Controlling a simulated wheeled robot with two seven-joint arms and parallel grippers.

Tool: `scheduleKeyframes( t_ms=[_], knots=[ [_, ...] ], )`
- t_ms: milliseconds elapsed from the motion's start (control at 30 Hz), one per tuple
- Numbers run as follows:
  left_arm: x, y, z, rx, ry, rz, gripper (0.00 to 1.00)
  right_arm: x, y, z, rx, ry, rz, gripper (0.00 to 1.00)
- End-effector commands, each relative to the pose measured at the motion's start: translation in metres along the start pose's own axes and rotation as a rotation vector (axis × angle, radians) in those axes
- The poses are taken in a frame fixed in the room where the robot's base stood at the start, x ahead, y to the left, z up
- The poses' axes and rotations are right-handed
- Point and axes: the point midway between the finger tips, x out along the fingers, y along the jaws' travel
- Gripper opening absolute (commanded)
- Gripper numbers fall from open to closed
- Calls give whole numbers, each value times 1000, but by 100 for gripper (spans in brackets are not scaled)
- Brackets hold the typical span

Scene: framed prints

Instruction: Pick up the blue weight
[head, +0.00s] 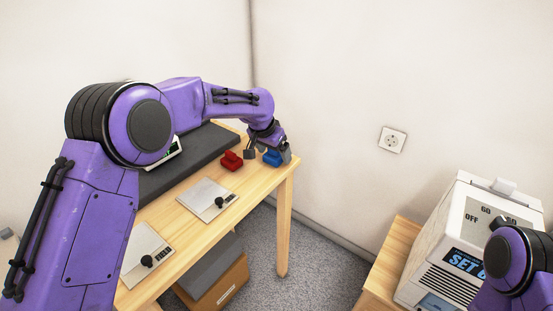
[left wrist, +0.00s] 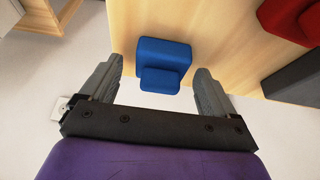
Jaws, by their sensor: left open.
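The blue weight (head: 272,157) stands near the far right corner of the wooden table (head: 190,225) in the head view. In the left wrist view the blue weight (left wrist: 163,62) has a wide block and a smaller knob-like part, and lies between the two grey fingers. My left gripper (head: 268,154) is open around it, with a gap visible on both sides in the left wrist view (left wrist: 157,85). Part of the weight is hidden by the gripper in the head view. My right gripper is out of view; only part of my right arm shows at the lower right.
A red weight (head: 231,161) sits to the left of the blue one. Two plates with black knobs, one farther (head: 206,198) and one nearer (head: 143,254), lie on the table. A dark grey slab (head: 185,165) lies behind them. A white machine (head: 462,245) stands at the right.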

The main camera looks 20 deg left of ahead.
Motion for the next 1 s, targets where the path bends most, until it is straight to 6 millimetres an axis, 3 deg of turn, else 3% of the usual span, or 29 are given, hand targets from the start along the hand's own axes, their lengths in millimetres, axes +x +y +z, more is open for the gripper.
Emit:
scheduleKeyframes(
  t_ms=[100, 333, 367, 667, 867, 1000],
  knots=[
    [-1, 0, 0, 1, 0, 0, 89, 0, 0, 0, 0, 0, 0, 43],
    [-1, 1, 0, 1, 0, 0, 14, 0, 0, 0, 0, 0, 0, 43],
    [-2, 0, -1, 1, 2, 0, 12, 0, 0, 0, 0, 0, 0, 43],
    [-6, 1, -3, 1, 2, 0, 12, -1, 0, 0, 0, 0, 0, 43],
    [-33, 0, -15, 0, 5, 0, 12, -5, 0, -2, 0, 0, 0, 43],
    [-60, 19, -14, 4, 5, -1, 12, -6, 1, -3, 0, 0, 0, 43]
  ],
)
